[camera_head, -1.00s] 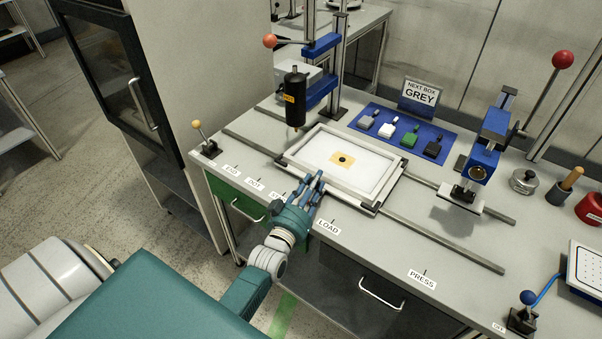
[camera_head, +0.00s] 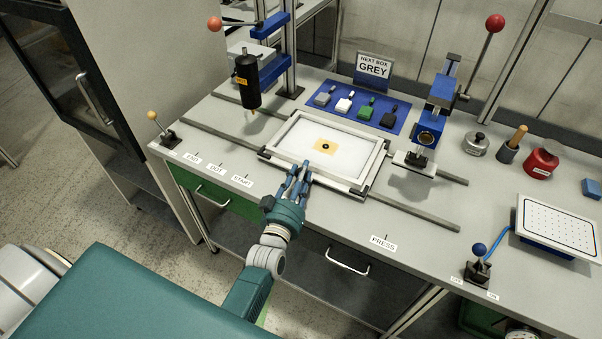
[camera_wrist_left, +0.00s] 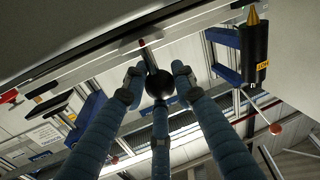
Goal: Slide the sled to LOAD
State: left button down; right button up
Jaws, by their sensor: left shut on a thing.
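The sled (camera_head: 372,168) is a white-framed tray on two grey rails, with a yellow patch and dark dot at its middle. My left gripper (camera_head: 296,178) is at the sled's front edge, its fingers shut on the sled's dark ball knob (camera_wrist_left: 159,84), which shows in the left wrist view. The START label (camera_head: 242,181) is left of the gripper and the PRESS label (camera_head: 383,242) is to the right. The LOAD label is hidden, apparently behind my gripper and wrist. My right gripper is not in view.
A black dispenser (camera_head: 246,82) hangs left of the sled. A blue press (camera_head: 438,105) stands over a small plate right of the sled. Coloured blocks lie on a blue mat (camera_head: 392,104) behind. The rail (camera_head: 425,217) is clear to the right.

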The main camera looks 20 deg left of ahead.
pick_arm(q)
jog(key=c, duration=1.4)
grip_release()
jog(key=shift+s+f, duration=0.15)
jog(key=shift+f, duration=0.3)
jog(key=shift+r, duration=0.2)
jog(key=s+d, duration=0.1)
jog(key=s, duration=1)
jog(key=shift+s+d, duration=0.2)
jog(key=shift+s, duration=0.2)
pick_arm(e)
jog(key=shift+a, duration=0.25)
